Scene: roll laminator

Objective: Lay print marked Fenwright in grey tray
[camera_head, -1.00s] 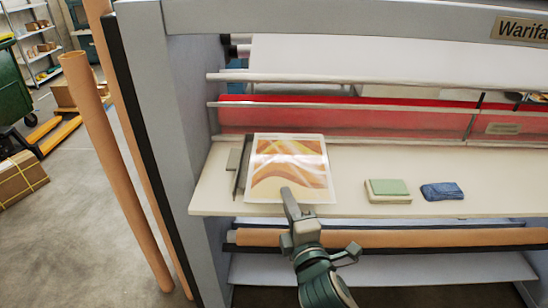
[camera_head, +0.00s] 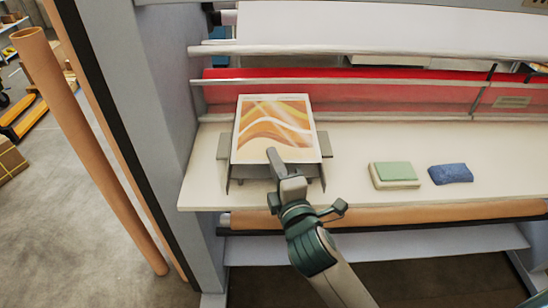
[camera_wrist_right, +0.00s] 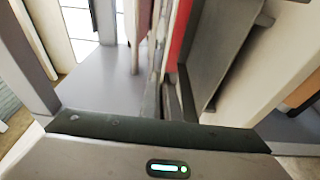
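A print (camera_head: 272,127) with orange and yellow waves and a white border shows in the head view at the left end of the pale table. Any name on it is too small to read. My right gripper (camera_head: 275,160) is at its near edge and appears shut on it. The grey tray (camera_head: 326,146) is mostly hidden under the print, with its sides and front corners showing. I cannot tell whether the print touches the tray. In the right wrist view, the dark fingers (camera_wrist_right: 172,103) are close together beside a grey panel. My left gripper is not in view.
A grey frame post (camera_head: 165,120) stands at left. The table between tray and block is clear.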

